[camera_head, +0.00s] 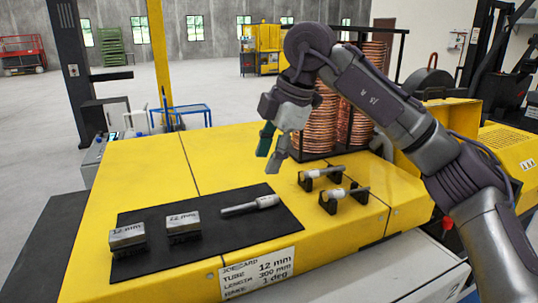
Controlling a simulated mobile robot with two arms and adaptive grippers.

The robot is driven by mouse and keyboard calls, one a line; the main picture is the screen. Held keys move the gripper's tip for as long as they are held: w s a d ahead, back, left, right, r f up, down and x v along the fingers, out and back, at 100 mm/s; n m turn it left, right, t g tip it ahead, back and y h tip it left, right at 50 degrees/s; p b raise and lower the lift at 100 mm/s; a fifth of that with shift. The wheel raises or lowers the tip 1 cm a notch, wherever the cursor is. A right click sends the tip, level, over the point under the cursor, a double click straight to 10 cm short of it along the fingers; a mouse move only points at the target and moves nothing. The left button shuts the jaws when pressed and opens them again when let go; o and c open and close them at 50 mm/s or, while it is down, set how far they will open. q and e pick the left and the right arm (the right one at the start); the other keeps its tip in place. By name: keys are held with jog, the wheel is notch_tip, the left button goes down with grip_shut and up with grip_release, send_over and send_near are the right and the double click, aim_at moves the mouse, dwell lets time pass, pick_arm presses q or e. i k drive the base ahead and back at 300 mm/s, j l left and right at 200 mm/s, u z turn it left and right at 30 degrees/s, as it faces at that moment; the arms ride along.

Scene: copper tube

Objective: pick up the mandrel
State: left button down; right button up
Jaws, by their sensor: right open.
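A grey metal rod with a thicker right end, which looks like the mandrel (250,205), lies on the black mat (205,245) on the yellow bench. Two similar metal rods rest in black holders to its right, a rear rod (321,173) and a front rod (345,192). I cannot tell for certain which one is the mandrel. My right gripper (269,156) is open and empty, its fingers pointing down. It hangs above the bench, up and slightly right of the rod on the mat, apart from it. My left gripper is not in view.
Two grey blocks marked 12 mm, a left block (127,237) and a right block (184,226), sit on the mat. A label (258,275) is on the bench front. Copper coils (320,125) stand behind my right arm. The yellow top (145,165) at back left is clear.

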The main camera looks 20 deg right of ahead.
aim_at(338, 193)
jog(key=k, duration=1.5)
